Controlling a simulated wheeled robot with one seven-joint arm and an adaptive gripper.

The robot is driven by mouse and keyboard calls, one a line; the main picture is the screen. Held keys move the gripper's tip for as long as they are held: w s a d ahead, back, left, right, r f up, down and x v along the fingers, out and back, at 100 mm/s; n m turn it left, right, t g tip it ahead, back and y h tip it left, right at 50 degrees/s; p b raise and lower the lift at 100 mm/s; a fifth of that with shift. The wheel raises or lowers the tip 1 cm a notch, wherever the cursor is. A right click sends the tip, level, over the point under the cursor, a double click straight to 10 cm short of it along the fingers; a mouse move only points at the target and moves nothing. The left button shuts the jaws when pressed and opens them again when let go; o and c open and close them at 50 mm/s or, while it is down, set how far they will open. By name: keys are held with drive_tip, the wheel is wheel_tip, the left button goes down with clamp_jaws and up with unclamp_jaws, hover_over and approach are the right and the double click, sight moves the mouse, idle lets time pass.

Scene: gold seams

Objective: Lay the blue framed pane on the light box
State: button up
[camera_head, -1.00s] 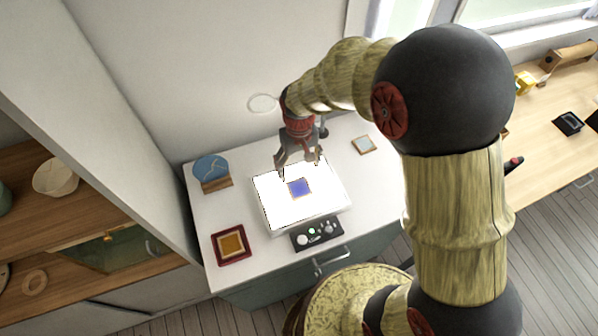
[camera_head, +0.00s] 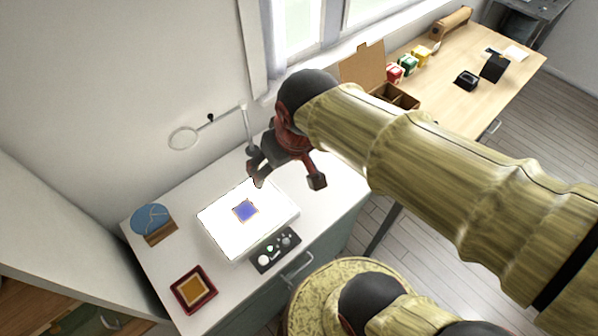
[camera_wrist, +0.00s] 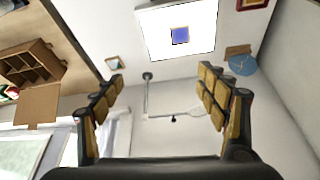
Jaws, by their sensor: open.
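The blue framed pane (camera_head: 245,210) lies flat on the lit white top of the light box (camera_head: 222,234), near its middle. In the wrist view the blue pane (camera_wrist: 180,36) also shows on the bright light box (camera_wrist: 150,43), upper centre. My gripper (camera_head: 287,183) is open and empty, above and to the right of the light box, apart from the pane. In the wrist view its two fingers (camera_wrist: 162,84) are spread wide with nothing between them.
An amber pane on a red tray (camera_head: 212,293) lies front left. A blue disc (camera_head: 150,217) stands on a wooden stand at the left. Control knobs (camera_head: 264,259) sit before the light box. A ring on a stand (camera_head: 183,138) is behind. A pale framed pane (camera_wrist: 115,63) lies beyond the box.

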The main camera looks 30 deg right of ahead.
drive_tip(key=s+d+r+t, duration=0.1)
drive_tip(key=s+r, duration=0.1)
drive_tip(key=s, duration=0.3)
drive_tip(key=shift+s+d+m, duration=0.25)
drive_tip(key=shift+m, duration=0.05)
drive_tip(key=shift+r, duration=0.1)
wheel_tip(320, 180, down, 3)
drive_tip(key=b, duration=0.3)
